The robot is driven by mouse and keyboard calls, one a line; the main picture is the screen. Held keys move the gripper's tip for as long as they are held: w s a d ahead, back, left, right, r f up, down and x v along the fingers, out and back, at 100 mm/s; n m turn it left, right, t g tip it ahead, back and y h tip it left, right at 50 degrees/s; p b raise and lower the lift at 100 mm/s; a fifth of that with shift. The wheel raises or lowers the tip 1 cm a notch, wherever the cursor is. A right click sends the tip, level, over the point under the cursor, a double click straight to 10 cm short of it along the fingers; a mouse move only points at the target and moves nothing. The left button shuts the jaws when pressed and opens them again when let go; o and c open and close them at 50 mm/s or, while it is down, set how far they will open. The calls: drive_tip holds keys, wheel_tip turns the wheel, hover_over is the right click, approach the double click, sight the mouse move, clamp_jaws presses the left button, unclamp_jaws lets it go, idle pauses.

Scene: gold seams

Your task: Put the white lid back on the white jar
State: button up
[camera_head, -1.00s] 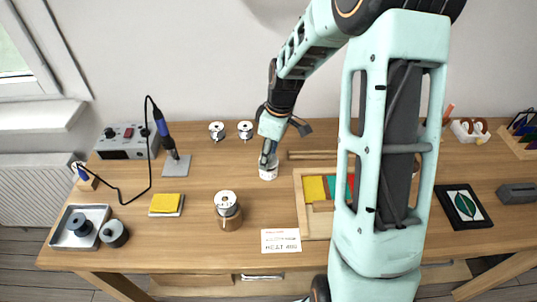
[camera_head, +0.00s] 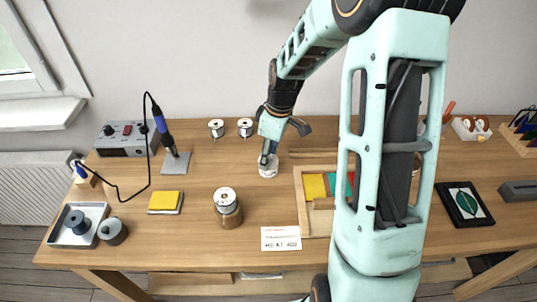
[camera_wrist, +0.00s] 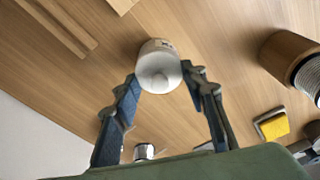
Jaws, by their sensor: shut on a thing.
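The white jar (camera_head: 268,171) stands upright on the wooden table, left of the wooden tray. In the wrist view the jar (camera_wrist: 155,46) shows its label at the upper rim. The white lid (camera_wrist: 158,74) with its small knob lies over the jar, facing the camera, between my fingertips. My gripper (camera_head: 268,155) points down above the jar and is shut on the lid; it also shows in the wrist view (camera_wrist: 161,80). Lid and jar look lined up. I cannot tell whether the lid is fully seated.
A brown jar with a metal top (camera_head: 228,208) stands front left of the white jar. Two spools (camera_head: 245,128) stand behind. The wooden tray (camera_head: 300,210) with coloured pieces lies to the right. A yellow sponge (camera_head: 165,201) and soldering station (camera_head: 125,140) are at left.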

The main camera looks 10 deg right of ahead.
drive_tip(key=shift+f, duration=0.15)
drive_tip(key=o, duration=1)
drive_tip(key=shift+o, duration=0.4)
drive_tip(key=o, duration=0.4)
drive_tip(key=shift+r+p, duration=2.4)
drive_tip(key=shift+r, duration=1.15)
